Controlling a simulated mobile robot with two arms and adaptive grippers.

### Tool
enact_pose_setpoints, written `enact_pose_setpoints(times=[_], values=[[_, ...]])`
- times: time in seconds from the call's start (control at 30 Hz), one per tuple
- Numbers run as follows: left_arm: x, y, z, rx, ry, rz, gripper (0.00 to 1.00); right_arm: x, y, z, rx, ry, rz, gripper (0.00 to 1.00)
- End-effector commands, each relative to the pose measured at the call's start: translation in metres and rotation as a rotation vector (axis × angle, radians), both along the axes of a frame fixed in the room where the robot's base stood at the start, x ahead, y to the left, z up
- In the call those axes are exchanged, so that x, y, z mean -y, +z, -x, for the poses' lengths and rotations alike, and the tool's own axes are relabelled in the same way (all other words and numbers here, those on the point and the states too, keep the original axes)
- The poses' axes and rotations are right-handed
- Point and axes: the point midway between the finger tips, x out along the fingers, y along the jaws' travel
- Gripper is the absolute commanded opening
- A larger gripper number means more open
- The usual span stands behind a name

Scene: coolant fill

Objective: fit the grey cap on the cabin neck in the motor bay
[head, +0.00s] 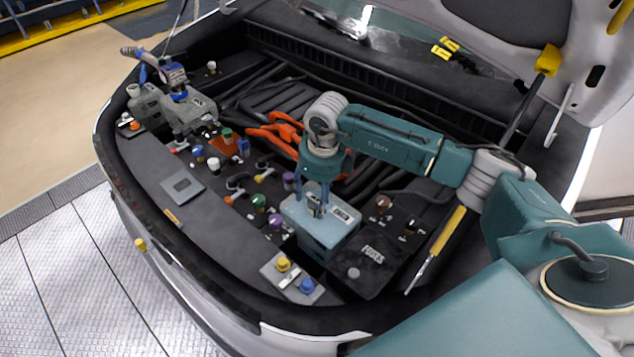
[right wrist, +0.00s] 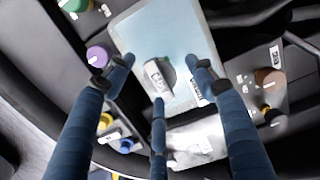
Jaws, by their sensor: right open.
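A light blue tank (head: 332,238) sits in the motor bay, right of its middle; it also shows in the right wrist view (right wrist: 185,25). The fingers hide this spot in the head view. My left gripper is not in view.
Several coloured caps crowd the bay's left side, including a green one (head: 258,201) and purple ones. Orange cables (head: 280,131) lie behind. A fuse box (head: 372,258) is right of the tank. A grey tank (head: 190,114) with a blue-grey tool (head: 173,74) stands far left.

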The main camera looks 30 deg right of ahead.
Motion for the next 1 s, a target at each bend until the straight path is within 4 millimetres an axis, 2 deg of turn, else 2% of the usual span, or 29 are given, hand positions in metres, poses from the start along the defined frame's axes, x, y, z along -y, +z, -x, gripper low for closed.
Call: enact_pose_setpoints(times=[0.17,0.43,0.67,0.7,0.73,0.8,1.0], values=[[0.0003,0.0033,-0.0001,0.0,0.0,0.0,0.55,-0.0004,-0.0096,-0.0008,0.0,0.001,0.0,0.55],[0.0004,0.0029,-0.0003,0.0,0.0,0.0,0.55,-0.0002,-0.0109,-0.001,0.0,0.001,0.0,0.53],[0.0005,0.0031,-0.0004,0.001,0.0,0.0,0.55,-0.0002,-0.0104,-0.0011,0.0,0.001,0.0,0.08],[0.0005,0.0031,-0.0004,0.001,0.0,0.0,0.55,-0.0002,-0.0104,-0.0011,0.0,0.001,0.0,0.08],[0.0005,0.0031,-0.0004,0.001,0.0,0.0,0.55,-0.0002,-0.0103,-0.0011,0.0,0.001,0.0,0.29],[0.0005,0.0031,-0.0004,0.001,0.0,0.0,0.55,-0.0002,-0.0103,-0.0011,0.0,0.001,0.0,0.17],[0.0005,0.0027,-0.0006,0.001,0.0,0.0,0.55,-0.0001,-0.0103,-0.0013,0.001,0.0,0.0,0.16]])
